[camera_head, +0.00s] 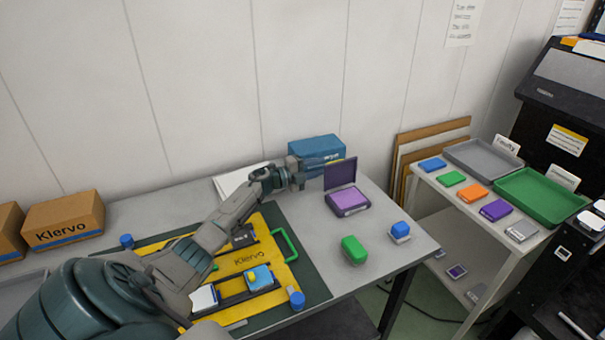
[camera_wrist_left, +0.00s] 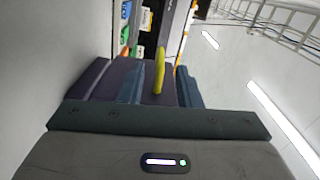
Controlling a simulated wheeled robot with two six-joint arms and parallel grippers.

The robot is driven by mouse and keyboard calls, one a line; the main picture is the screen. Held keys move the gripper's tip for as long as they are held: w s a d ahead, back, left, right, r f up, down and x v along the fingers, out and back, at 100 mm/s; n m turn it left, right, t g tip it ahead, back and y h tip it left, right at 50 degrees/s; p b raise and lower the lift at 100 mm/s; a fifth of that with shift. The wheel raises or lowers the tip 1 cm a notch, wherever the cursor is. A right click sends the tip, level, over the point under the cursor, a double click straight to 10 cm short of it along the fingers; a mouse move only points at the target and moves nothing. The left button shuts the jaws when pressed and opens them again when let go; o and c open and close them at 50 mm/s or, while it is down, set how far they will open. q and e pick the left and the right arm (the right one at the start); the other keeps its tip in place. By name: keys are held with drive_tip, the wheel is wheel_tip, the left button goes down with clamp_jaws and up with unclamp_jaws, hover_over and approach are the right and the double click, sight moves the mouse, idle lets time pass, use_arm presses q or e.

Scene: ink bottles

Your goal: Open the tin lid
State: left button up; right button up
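The purple tin (camera_head: 349,210) stands at the table's right back with its dark purple lid (camera_head: 340,174) swung up, roughly upright, showing a lighter purple inside. My left gripper (camera_head: 322,166) reaches in from the left, its fingertips close beside the lid; I cannot tell if they touch it. In the left wrist view the two blue fingers (camera_wrist_left: 158,88) are apart, with the dark purple lid (camera_wrist_left: 108,78) behind them. A yellow elongated thing (camera_wrist_left: 160,70) shows between the fingers; I cannot tell what it is. My right gripper is not in view.
A blue box (camera_head: 315,148) stands behind my left gripper. Green (camera_head: 353,249) and blue-topped (camera_head: 400,232) items sit in front of the tin. A shelf with trays (camera_head: 540,195) stands to the right.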

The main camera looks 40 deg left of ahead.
use_arm(q)
drive_tip(key=b+v, duration=0.1)
drive_tip(key=v, duration=0.5)
drive_tip(key=shift+s, duration=0.2)
